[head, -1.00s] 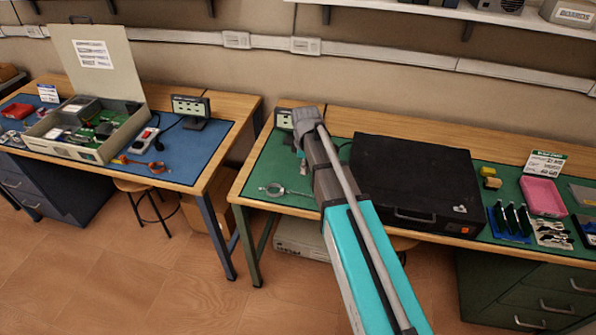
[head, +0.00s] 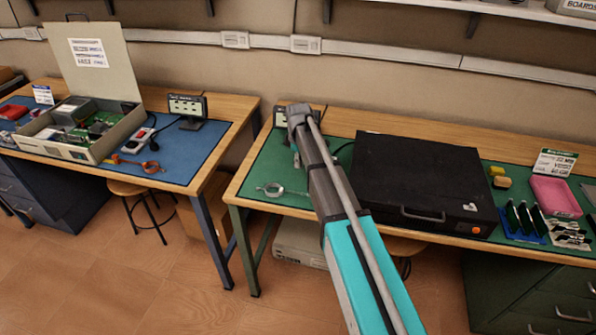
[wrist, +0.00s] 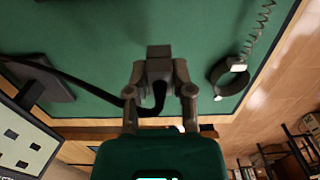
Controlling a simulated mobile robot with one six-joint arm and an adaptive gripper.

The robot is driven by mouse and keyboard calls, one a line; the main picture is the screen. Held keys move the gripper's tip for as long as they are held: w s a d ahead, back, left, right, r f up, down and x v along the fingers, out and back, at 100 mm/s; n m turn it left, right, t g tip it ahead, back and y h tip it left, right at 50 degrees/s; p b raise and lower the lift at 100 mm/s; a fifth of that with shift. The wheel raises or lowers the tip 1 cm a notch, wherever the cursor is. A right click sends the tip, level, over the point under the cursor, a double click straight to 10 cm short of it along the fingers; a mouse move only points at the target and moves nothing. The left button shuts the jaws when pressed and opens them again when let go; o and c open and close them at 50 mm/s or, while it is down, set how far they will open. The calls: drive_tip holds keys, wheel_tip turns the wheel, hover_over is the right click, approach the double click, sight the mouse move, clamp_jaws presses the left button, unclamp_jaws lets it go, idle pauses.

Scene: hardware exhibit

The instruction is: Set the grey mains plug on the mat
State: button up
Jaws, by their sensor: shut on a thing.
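My gripper (wrist: 160,92) is shut on the grey mains plug (wrist: 158,68) in the wrist view. A black cable runs from the plug off to the left. The green mat (wrist: 110,22) lies beyond the plug and fills much of that view. I cannot tell whether the plug touches it. In the head view the green mat (head: 262,172) covers the right bench. My arm reaches over its left part and hides most of the gripper and the plug.
A black case (head: 415,180) stands on the mat right of my arm. A ring-shaped strap (head: 270,190) lies at the mat's front left; it also shows in the wrist view (wrist: 230,80). A small display (head: 283,115) stands behind. The left bench has a blue mat (head: 205,150).

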drive_tip(key=shift+w+f, duration=0.1)
idle(0.3)
drive_tip(key=shift+w+f+b, duration=0.3)
drive_tip(key=shift+f+b, duration=0.15)
drive_tip(key=shift+b, duration=0.1)
drive_tip(key=shift+f+b, duration=1.45)
drive_tip(key=shift+f, duration=0.15)
drive_tip(key=o, duration=0.9)
drive_tip(key=shift+c, duration=0.2)
wheel_tip(320, 180, up, 12)
drive_tip(key=p, duration=1.2)
drive_tip(key=shift+r, duration=0.2)
